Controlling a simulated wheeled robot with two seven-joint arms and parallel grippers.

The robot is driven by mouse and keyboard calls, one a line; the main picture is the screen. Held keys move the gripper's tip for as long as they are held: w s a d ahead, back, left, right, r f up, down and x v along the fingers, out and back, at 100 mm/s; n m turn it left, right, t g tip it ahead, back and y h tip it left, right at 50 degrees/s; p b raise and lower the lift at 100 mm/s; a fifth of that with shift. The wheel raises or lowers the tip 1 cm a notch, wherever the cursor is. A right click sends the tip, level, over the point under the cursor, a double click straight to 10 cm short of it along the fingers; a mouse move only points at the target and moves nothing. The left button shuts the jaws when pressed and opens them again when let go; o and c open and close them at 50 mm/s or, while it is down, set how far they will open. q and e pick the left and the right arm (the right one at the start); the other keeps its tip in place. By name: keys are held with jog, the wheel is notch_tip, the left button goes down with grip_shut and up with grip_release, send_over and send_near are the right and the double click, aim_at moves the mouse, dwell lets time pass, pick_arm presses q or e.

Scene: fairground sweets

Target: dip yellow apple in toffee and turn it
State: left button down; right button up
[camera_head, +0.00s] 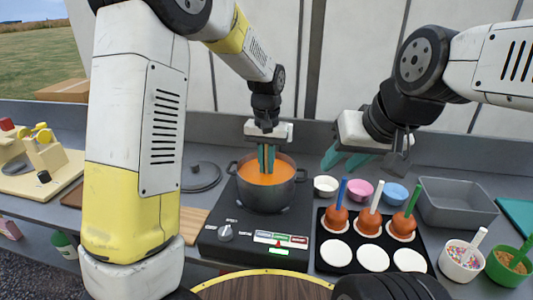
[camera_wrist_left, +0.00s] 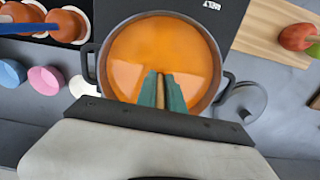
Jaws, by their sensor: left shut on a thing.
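My left gripper (camera_head: 266,165) is over the dark pot (camera_head: 264,196), its fingers pointing down at the orange toffee (camera_head: 247,177). In the left wrist view the gripper (camera_wrist_left: 161,98) is shut on a tan stick (camera_wrist_left: 160,92) that goes down into the toffee (camera_wrist_left: 128,55). No yellow apple shows; whatever is at the stick's lower end is hidden by the toffee and the fingers. My right gripper (camera_head: 346,160) is open and empty, with its fingers apart, right of the pot.
A black tray (camera_head: 372,240) right of the hob (camera_head: 225,255) holds toffee-coated apples (camera_head: 368,221) on blue, white and green sticks, and white discs. Small bowls (camera_head: 360,190) stand behind it. A grey bin (camera_head: 455,203) is at right. A lid (camera_head: 202,178) lies left of the pot.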

dwell(0.4)
pick_arm(q)
jog(key=n, duration=0.5)
jog(key=shift+n, duration=0.4)
jog(key=n, duration=0.5)
jog(key=shift+n, duration=0.4)
jog(key=m, duration=0.5)
jog(key=shift+m, duration=0.3)
jog(key=m, duration=1.7)
jog(key=n, duration=1.1)
